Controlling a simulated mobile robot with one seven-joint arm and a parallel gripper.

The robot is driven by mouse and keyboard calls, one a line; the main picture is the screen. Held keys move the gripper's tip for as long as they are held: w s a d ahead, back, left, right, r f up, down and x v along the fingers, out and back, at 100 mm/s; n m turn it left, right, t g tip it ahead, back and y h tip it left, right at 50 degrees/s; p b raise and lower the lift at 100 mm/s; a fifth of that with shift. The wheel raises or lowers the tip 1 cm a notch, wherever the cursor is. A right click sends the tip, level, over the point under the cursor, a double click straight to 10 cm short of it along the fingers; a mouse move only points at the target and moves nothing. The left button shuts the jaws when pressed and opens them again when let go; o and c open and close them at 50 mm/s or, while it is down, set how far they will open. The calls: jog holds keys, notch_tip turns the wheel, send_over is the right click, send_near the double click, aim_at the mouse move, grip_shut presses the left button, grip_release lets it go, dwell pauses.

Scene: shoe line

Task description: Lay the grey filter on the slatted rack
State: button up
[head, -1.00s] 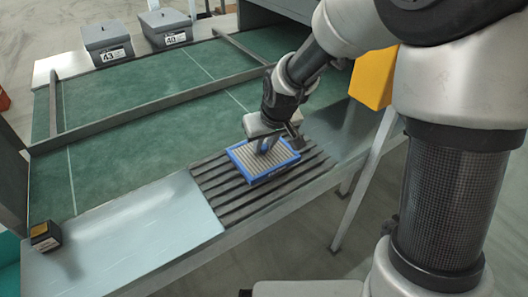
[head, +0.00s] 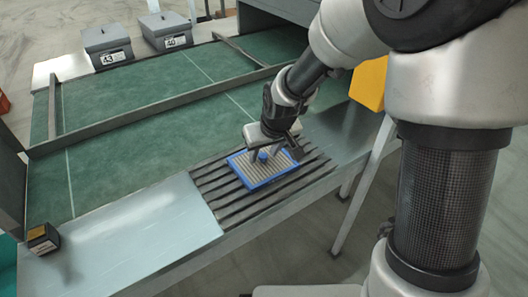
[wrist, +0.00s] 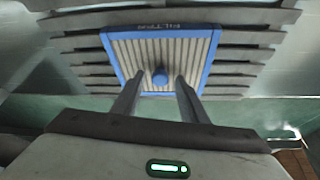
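The grey filter (head: 245,170), a pleated panel in a blue frame, lies on the slatted rack (head: 227,205). It also shows in the wrist view (wrist: 195,52), with a round blue knob (wrist: 160,77) at its middle. My gripper (head: 264,160) is above the filter with its fingers on either side of the knob. In the wrist view the fingertips (wrist: 160,80) are apart, with a gap between them and the knob. The gripper is open and holds nothing.
A green belt (head: 110,135) with a grey rail (head: 150,107) runs behind the rack. Two grey lidded boxes, marked 43 (head: 108,46) and 40 (head: 166,31), stand at the back. A small black-and-yellow block (head: 42,239) is at the left. The smooth metal plate (head: 130,235) beside the rack is clear.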

jog(key=s+d+r+m+p, duration=0.1)
jog(key=s+d+r, duration=0.25)
jog(key=r, duration=0.25)
jog(key=s+d+r+h+p, duration=0.1)
jog(key=s+d+r, duration=0.1)
jog(key=s+r, duration=0.3)
jog(key=s+d+r+m+p, duration=0.1)
jog(key=s+d+r, duration=0.1)
jog(key=r, duration=0.5)
jog(key=s+d+r+m, duration=0.1)
jog(key=s+d+r, duration=0.1)
jog(key=s, duration=0.4)
jog(key=s+d+r+m+t, duration=0.1)
jog(key=s+d, duration=0.4)
jog(key=s, duration=0.1)
jog(key=shift+s+r+m+h, duration=0.25)
jog(key=shift+r+m+h, duration=0.05)
jog(key=shift+r+h, duration=0.1)
